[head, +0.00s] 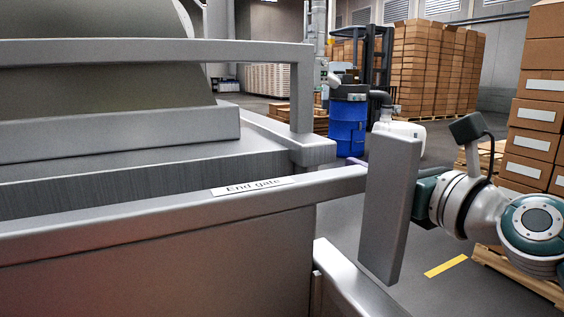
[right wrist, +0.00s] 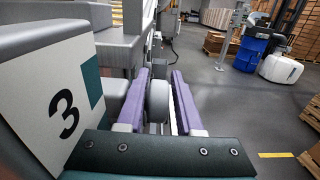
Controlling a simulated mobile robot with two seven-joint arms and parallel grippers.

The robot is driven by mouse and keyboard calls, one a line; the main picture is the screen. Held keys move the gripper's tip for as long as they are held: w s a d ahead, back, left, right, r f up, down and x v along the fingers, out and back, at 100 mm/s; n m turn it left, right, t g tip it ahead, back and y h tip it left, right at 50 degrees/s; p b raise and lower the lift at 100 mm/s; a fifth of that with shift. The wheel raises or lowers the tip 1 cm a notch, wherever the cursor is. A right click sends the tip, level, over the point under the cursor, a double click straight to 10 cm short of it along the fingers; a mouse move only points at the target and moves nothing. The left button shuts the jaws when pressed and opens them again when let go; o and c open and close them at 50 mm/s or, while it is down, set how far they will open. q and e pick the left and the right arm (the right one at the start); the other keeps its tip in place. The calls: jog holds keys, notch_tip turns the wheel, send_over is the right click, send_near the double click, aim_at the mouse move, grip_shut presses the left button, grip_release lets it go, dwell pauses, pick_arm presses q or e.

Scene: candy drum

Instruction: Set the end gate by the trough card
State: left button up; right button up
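The label "End gate" (head: 252,186) is on a grey metal rail (head: 120,232) of the machine in the head view. A grey upright plate (head: 390,205) stands at the rail's right end, hiding most of my right gripper; a purple fingertip shows past its left edge. In the right wrist view a white card (right wrist: 52,100) with a black 3 and a green patch stands close at left. My right gripper (right wrist: 160,85) has its purple fingers apart, on either side of a grey rounded part (right wrist: 158,101). Narrow gaps seem to show beside it. My left gripper is out of view.
The grey machine body fills the left of the head view. A blue drum (head: 347,128) and a white container (head: 402,135) stand behind. Stacked cartons (head: 535,115) on a pallet are at right. The floor with a yellow stripe (head: 446,266) is clear.

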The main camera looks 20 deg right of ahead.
jog(key=shift+w, duration=0.4)
jog(key=shift+c, duration=0.3)
grip_shut()
dwell(0.9)
